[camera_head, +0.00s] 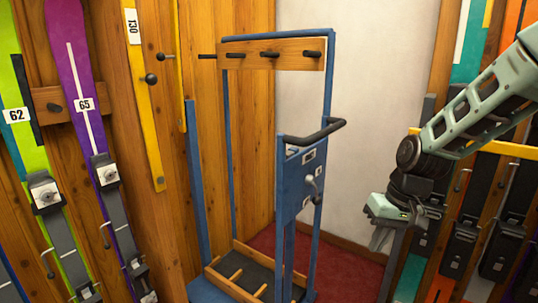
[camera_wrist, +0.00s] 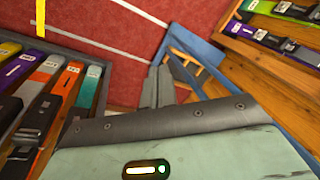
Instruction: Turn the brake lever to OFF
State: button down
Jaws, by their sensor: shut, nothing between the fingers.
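The brake lever (camera_head: 313,186) is a small grey handle on the blue upright panel (camera_head: 292,190) of a wheeled-looking blue rack. Small pale label plates sit above and below it; their words are too small to read. The lever's exact setting is hard to tell. My gripper (camera_head: 378,240) is right of the panel, lower than the lever and apart from it, pointing down. Its fingers are shut and empty. In the wrist view the fingers (camera_wrist: 158,87) show close together, with part of the blue rack (camera_wrist: 203,52) just beyond them. The lever is not clearly visible there.
A black push handle (camera_head: 318,133) juts from the panel's top. The rack's wooden peg bar (camera_head: 285,53) stands behind. Skis line the left wall, including a purple pair (camera_head: 75,60); more skis (camera_head: 465,235) stand right, near my arm. Red floor (camera_head: 345,270) lies between.

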jog(key=s+d+r+m+t+h, duration=0.1)
jog(key=s+d, duration=0.3)
jog(key=s, duration=0.2)
jog(key=s+d+r+t+h, duration=0.1)
jog(key=s+d+h, duration=0.1)
jog(key=s+d, duration=0.35)
jog(key=s+a+r+n+g, duration=0.1)
jog(key=s+a+n, duration=0.3)
jog(key=s+a, duration=0.5)
jog(key=s+a+r+n+g, duration=0.2)
jog(key=s+a+n, duration=0.3)
jog(key=a, duration=0.6)
notch_tip(320, 180, up, 19)
jog(key=m+p, duration=0.1)
jog(key=p, duration=1.9)
jog(key=shift+s+d+r+y+p, duration=0.2)
jog(key=shift+s+d+y+p, duration=0.15)
jog(key=shift+s+y+p, duration=0.1)
